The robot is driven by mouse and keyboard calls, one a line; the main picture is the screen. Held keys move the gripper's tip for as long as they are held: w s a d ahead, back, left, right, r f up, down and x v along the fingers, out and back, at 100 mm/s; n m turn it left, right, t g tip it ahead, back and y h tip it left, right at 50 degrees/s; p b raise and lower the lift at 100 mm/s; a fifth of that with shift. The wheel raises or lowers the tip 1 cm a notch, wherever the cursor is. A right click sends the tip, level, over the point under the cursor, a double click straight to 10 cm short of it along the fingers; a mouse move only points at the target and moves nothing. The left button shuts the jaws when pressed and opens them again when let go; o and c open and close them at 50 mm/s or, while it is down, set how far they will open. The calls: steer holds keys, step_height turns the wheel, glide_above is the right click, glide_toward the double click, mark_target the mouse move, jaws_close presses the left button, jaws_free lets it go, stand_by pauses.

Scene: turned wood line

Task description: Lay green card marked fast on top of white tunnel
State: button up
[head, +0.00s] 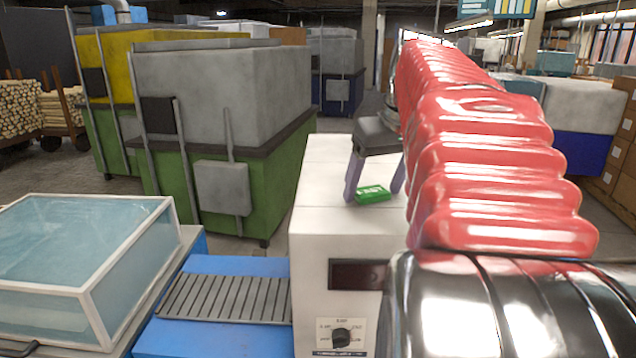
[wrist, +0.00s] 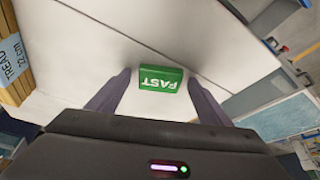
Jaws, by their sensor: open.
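In the wrist view the card (wrist: 161,79) shows the word FAST in white. My gripper (head: 376,194) is over the tunnel top with its two purple fingers apart, one on each side of the card. In the wrist view the gripper (wrist: 160,90) is open, with gaps between the card and both fingers. The red sleeve of my arm hides the right part of the tunnel in the head view.
A slatted conveyor (head: 225,298) on a blue frame meets the tunnel's left side. A glass-topped box (head: 85,260) stands further left. Green and grey machines (head: 225,100) stand behind. The tunnel's front has a dial (head: 341,337) and a dark display (head: 357,274).

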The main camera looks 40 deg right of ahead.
steer(key=shift+r, duration=0.1)
steer(key=v, duration=1.2)
steer(key=shift+s, duration=0.2)
stand_by(0.8)
